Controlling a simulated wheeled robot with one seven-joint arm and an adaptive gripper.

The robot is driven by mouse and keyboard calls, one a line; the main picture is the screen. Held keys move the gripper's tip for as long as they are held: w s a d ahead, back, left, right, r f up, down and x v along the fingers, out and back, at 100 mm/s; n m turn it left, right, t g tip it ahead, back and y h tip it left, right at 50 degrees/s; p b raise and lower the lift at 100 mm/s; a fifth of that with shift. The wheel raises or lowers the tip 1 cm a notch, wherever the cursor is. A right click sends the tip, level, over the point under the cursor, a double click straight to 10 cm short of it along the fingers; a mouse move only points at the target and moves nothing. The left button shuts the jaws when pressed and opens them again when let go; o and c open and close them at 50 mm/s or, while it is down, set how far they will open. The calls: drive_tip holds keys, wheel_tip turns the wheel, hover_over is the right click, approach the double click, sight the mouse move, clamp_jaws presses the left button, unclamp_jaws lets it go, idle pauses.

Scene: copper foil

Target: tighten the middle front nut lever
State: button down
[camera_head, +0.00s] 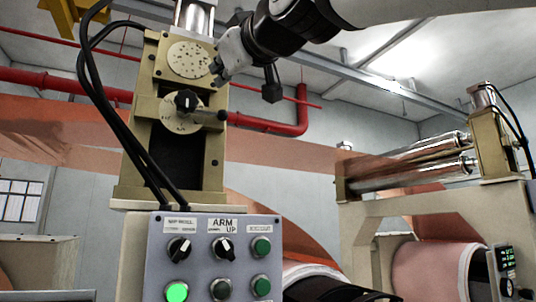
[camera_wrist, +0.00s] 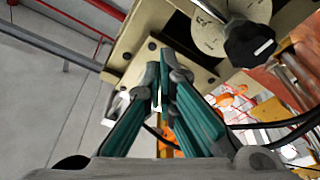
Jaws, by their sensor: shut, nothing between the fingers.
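A tan upright machine block (camera_head: 147,135) stands left of centre in the head view. I cannot tell for sure which part is the named nut lever. In the wrist view the disc (camera_wrist: 207,35) and black knob (camera_wrist: 250,44) show at upper right. My gripper (camera_head: 217,70) is shut and empty, above and right of the knob, near a speckled round plate (camera_head: 189,60). Its fingertips (camera_wrist: 163,82) appear in front of the tan block.
A grey control box (camera_head: 215,255) with switches and a lit green button stands below the block. Black cables (camera_head: 110,105) run down its left side. A red pipe (camera_head: 270,122) passes behind. A roller stand (camera_head: 420,165) is at right, with open room between.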

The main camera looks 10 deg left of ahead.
drive_tip(key=b+v, duration=0.2)
drive_tip(key=v, duration=0.7)
drive_tip(key=shift+s+f, duration=0.3)
drive_tip(key=shift+d, duration=0.1)
